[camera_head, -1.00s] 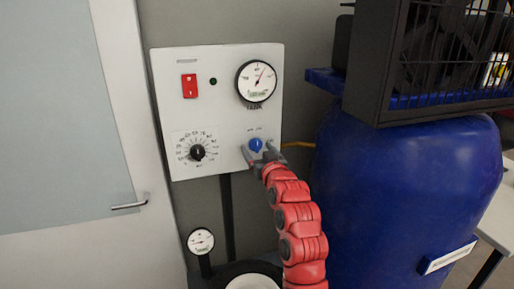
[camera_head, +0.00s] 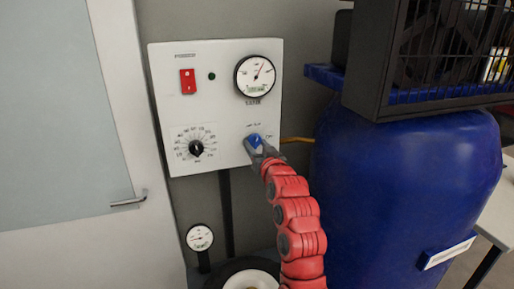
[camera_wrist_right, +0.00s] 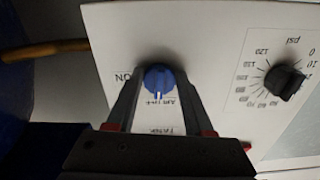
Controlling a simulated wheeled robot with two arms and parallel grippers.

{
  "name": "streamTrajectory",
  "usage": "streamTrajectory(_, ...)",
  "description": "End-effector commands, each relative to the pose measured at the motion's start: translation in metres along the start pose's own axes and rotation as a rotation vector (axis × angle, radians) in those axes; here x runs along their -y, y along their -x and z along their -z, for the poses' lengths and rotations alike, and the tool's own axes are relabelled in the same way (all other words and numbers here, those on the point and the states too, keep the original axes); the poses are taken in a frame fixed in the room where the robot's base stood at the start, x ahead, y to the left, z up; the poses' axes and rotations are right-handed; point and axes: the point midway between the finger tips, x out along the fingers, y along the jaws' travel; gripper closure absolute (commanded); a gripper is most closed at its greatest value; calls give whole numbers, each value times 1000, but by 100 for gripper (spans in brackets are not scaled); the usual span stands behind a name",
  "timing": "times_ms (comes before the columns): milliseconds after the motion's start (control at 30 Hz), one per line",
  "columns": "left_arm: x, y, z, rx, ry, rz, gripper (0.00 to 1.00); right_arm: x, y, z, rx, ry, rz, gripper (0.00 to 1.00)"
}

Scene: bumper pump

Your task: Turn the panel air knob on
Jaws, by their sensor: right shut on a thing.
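The blue air knob (camera_head: 254,140) sits at the lower right of the white control panel (camera_head: 225,140). My right gripper (camera_head: 257,145) is shut on this knob, with one finger on each side. In the right wrist view, which shows the panel upside down, the knob (camera_wrist_right: 158,80) is between the two dark fingers of the gripper (camera_wrist_right: 159,78). A white line on the knob points down in that view, toward a small label, while the word ON is to the left. My left gripper is not in view.
The panel also carries a red switch (camera_head: 188,82), a round gauge (camera_head: 255,76) and a black dial (camera_head: 196,148). A blue tank (camera_head: 405,190) stands close on the right. A door (camera_head: 70,120) with a handle is on the left.

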Motion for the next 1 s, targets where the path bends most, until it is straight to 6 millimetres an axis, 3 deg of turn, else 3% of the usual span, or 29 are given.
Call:
streamTrajectory(467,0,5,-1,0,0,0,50,1,0,1,0,-425,-1,100)
streamTrajectory(1000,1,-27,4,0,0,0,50,4,0,5,4,-940,-2,100)
